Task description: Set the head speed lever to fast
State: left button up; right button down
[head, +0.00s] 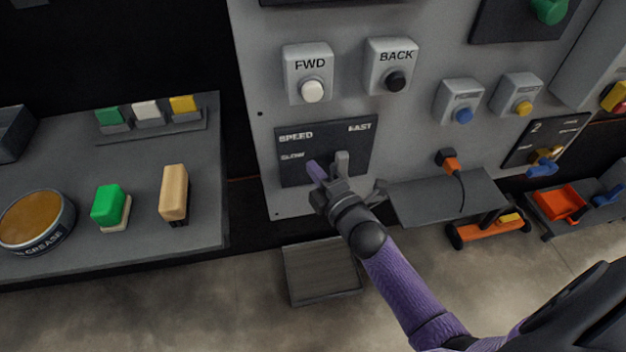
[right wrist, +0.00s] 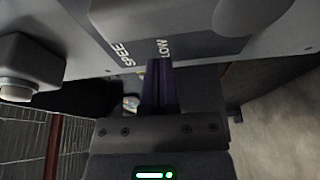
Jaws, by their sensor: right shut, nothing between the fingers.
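The dark speed panel (head: 355,140) is on the grey machine front, with SPEED at its upper left, SLOW at left and FAST at upper right. A grey upright piece (head: 342,162), seemingly the lever, stands at its lower middle, partly hidden by my gripper; its exact setting is unclear. My right gripper (head: 315,170) is shut and empty, its purple fingertips in front of the panel just below SLOW and left of the grey piece. In the right wrist view the shut fingers (right wrist: 160,85) point at the panel beside a rounded grey part (right wrist: 250,12). Contact cannot be told. My left gripper is not in view.
The FWD button (head: 312,91) and BACK button (head: 396,81) sit above the panel. A side table (head: 140,235) at left holds a grease tin and blocks. A grey step (head: 322,272) lies below.

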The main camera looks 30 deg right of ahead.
pick_arm(q)
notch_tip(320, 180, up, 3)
jog(key=p, duration=0.3)
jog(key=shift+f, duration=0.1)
pick_arm(e)
jog(key=s, duration=1)
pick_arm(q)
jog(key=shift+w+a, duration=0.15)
pick_arm(e)
jog(key=shift+d, duration=0.1)
